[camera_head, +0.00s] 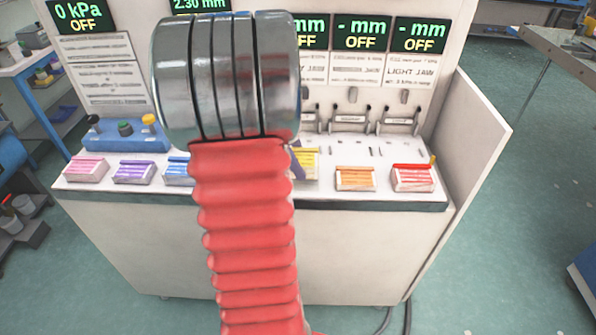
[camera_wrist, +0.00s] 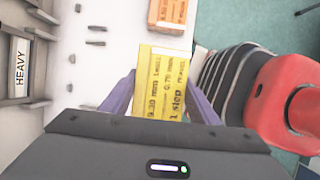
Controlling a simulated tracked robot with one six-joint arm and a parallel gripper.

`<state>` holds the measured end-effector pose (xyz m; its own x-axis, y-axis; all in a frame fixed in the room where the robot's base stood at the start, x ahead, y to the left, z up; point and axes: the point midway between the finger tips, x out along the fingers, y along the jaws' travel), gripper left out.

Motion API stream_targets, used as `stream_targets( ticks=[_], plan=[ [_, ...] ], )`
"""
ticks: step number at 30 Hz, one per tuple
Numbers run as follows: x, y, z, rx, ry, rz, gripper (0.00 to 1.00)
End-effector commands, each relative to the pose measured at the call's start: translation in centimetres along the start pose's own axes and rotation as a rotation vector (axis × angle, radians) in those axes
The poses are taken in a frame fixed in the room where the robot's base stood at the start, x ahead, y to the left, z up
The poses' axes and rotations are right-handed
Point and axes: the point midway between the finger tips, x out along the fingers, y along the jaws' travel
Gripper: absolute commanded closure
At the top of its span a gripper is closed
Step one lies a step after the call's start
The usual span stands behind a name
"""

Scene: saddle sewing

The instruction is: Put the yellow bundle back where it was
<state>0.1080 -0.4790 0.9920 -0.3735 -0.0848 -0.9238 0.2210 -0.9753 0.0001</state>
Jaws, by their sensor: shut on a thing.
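The yellow bundle (camera_wrist: 162,82) sits between the two purple fingers of my gripper (camera_wrist: 162,98) in the wrist view, with dark printed text facing the camera. My gripper is shut on it. In the head view the yellow bundle (camera_head: 307,162) shows in part at the bench's front row, between the blue and orange bundles. My red arm hides its left side. A purple fingertip shows at its left edge. I cannot tell whether its underside touches the bench top.
An orange bundle (camera_head: 355,177) and a red bundle (camera_head: 413,177) lie to the right. Blue (camera_head: 179,172), purple (camera_head: 134,171) and pink (camera_head: 86,168) bundles lie to the left. A panel with displays and small levers (camera_head: 396,120) stands behind. A side wall (camera_head: 468,140) bounds the right.

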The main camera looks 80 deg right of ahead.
Motion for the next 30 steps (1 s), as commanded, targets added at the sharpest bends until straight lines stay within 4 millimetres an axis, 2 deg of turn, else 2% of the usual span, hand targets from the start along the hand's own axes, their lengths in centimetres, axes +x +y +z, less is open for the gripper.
stream_targets(
  ticks=[7,15,27,28,30],
  plan=[
    [0.4,0.0,-0.1,0.000,-0.001,-0.001,0.81],
    [3.2,-0.1,-1.3,0.001,0.000,-0.002,0.81],
    [3.6,0.0,-1.4,0.002,0.000,-0.001,0.81],
    [3.7,0.0,-1.4,0.003,0.000,-0.002,0.44],
    [3.6,0.0,-1.4,0.003,0.000,-0.002,0.39]
  ],
)
